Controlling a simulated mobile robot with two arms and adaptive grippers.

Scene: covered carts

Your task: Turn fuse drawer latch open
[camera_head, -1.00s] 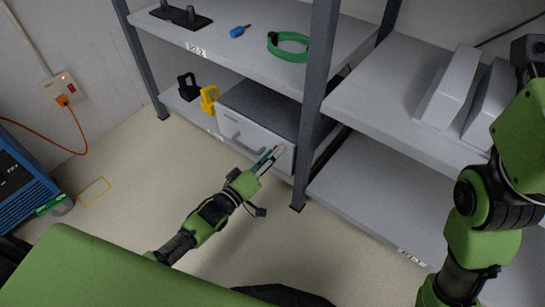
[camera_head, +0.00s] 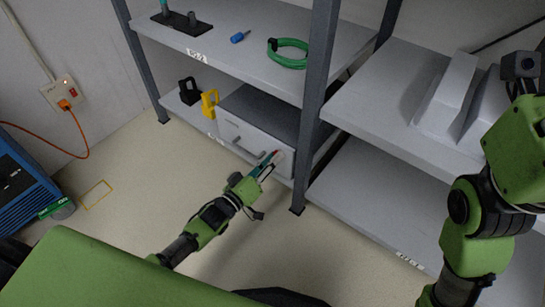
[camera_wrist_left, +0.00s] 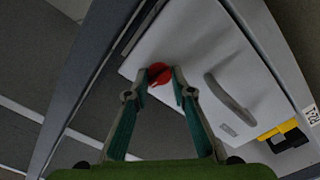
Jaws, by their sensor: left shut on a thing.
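The fuse drawer (camera_head: 240,135) is a white-fronted box with a grey bar handle, on the lower shelf; its front also fills the middle of the left wrist view (camera_wrist_left: 195,50). It looks closed. The red latch (camera_wrist_left: 159,73) is a small round knob near the end of the drawer front away from the yellow object. My left gripper (camera_head: 271,159) reaches up to that end of the front. In the left wrist view its fingertips are shut on the latch, one on each side. The latch is mostly hidden in the head view. My right gripper is out of view.
Left of the drawer stand a yellow padlock-like object (camera_head: 210,103) and a black one (camera_head: 188,90). A shelf post (camera_head: 318,100) rises just right of the drawer. A green ring (camera_head: 288,53) lies on the upper shelf. The floor before the drawer is clear.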

